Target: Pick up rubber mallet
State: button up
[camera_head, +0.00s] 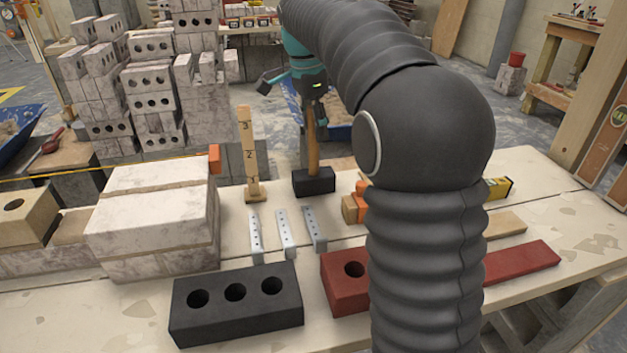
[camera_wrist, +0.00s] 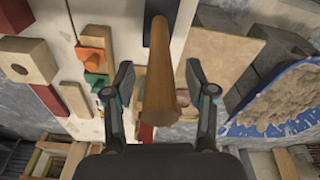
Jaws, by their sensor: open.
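The rubber mallet stands upright on its black head (camera_head: 314,181) on the table, with its wooden handle (camera_head: 313,150) pointing up. My gripper (camera_head: 314,100) is over it, at the top part of the handle. In the wrist view the handle (camera_wrist: 159,80) lies between the two open fingers of my gripper (camera_wrist: 158,78), with a visible gap on each side. The handle's end points towards the camera. The dark head shows at the top edge of that view. My arm covers part of the table to the right of the mallet.
An upright numbered wooden stick (camera_head: 249,160) stands just left of the mallet. Metal perforated strips (camera_head: 285,230) lie in front. A black three-hole brick (camera_head: 236,305), a red brick (camera_head: 343,285) and a pale block stack (camera_head: 150,225) are nearby. An orange-and-wood item (camera_head: 354,207) lies to the right.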

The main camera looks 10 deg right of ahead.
grip_shut()
jog(key=shift+r, duration=0.1)
notch_tip(320, 180, up, 10)
jog(key=shift+f+p, duration=0.1)
jog(key=shift+p, duration=0.45)
dwell(0.3)
jog(key=c, duration=0.8)
grip_release()
grip_shut()
